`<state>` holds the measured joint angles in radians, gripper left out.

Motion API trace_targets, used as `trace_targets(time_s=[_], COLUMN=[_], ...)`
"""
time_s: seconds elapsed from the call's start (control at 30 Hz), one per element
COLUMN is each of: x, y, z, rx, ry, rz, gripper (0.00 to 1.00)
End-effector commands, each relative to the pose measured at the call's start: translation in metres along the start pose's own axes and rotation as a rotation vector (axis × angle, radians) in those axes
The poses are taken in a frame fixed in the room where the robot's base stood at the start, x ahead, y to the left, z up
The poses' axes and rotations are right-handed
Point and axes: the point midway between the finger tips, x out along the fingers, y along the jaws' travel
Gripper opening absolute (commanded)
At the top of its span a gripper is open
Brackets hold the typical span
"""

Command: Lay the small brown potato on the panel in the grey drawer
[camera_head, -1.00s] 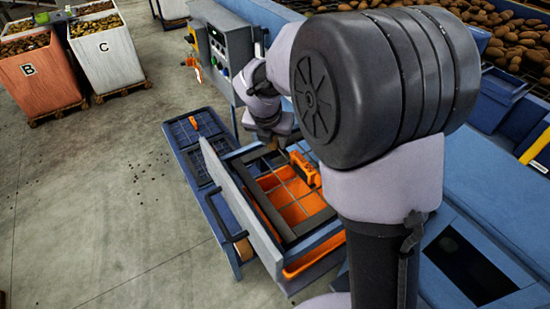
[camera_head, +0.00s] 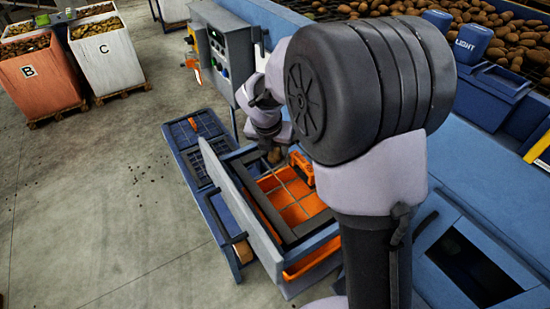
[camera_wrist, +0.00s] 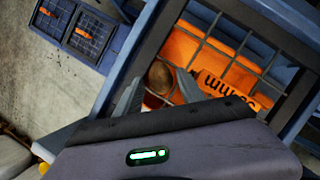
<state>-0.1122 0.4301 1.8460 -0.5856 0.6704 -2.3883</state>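My gripper (camera_wrist: 158,82) has the small brown potato (camera_wrist: 160,75) between its two fingertips in the wrist view. The fingers appear shut on it. In the head view the potato (camera_head: 275,155) hangs below my gripper (camera_head: 274,148), over the far end of the open grey-blue drawer (camera_head: 255,205). A wire-grid panel with a dark frame (camera_head: 280,232) lies in this drawer, above an orange tray (camera_head: 305,268). An orange tag (camera_wrist: 228,85) with upside-down "50mm" lettering sits by the grid, right of the potato in the wrist view. The gap between potato and grid is unclear.
A blue rack with dark grid panels (camera_head: 183,134) stands left of the drawer. A control box (camera_head: 222,55) is behind it. Crates B (camera_head: 35,80) and C (camera_head: 105,58) stand far left. Many potatoes (camera_head: 520,38) lie at top right.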

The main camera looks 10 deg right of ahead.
Motion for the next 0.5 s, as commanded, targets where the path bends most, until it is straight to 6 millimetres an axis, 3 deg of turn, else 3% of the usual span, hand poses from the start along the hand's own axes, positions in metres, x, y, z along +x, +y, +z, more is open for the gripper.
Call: trace_targets(time_s=[0.33, 0.5], x=[-0.004, -0.034], y=[0.000, 0.001], z=[0.001, 0.002], rx=[0.000, 0.000], ry=[-0.001, -0.003], rz=[0.000, 0.003], gripper=[0.60, 0.60])
